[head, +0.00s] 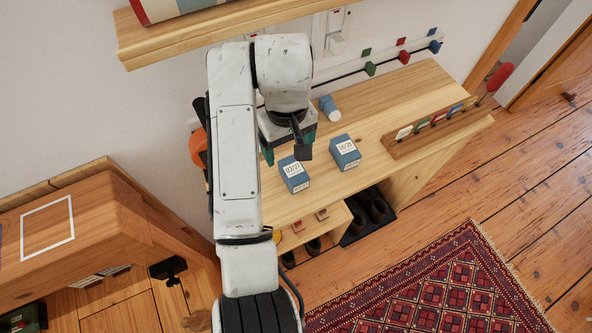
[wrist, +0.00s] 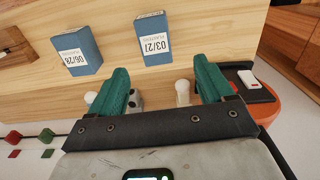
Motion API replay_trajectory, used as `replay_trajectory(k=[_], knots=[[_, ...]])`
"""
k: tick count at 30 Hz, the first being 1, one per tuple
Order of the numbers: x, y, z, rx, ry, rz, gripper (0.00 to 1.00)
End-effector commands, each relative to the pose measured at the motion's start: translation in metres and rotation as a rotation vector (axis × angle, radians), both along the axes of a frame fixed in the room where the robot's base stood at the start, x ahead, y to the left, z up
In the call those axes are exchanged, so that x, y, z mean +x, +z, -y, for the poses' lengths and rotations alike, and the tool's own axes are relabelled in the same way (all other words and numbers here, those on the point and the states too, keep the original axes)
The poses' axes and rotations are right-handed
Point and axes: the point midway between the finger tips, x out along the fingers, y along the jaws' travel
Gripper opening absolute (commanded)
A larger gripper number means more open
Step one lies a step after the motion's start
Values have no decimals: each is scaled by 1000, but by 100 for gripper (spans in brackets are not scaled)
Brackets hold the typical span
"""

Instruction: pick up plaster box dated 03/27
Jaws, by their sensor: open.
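The blue plaster box labelled 03/27 (head: 294,175) stands near the front edge of the wooden bench, and its white label faces out. In the wrist view the same box (wrist: 153,40) is beyond the fingertips, roughly in line with the gap between them. A similar blue box labelled 06/28 (head: 345,152) stands to its right in the head view; in the wrist view it is on the left (wrist: 77,52). My gripper (wrist: 160,82), with green fingers, is open and empty. In the head view my gripper (head: 287,148) is just behind and above the 03/27 box, apart from it.
A wooden rack of coloured cards (head: 430,128) lies on the bench's right. A shelf (head: 215,28) juts out above. Dark shoes (head: 371,207) sit below. An orange item (wrist: 287,100) is right in the wrist view.

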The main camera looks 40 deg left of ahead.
Motion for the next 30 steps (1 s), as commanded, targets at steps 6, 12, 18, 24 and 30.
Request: replay_trajectory(k=[6,12,18,24,30], knots=[[0,-34,2,-4,-1,-1,81],[1,-47,2,-3,-2,-1,81],[3,-71,8,-3,-1,-3,81],[4,-95,9,-3,-1,-1,81],[4,-98,9,0,-1,1,81]])
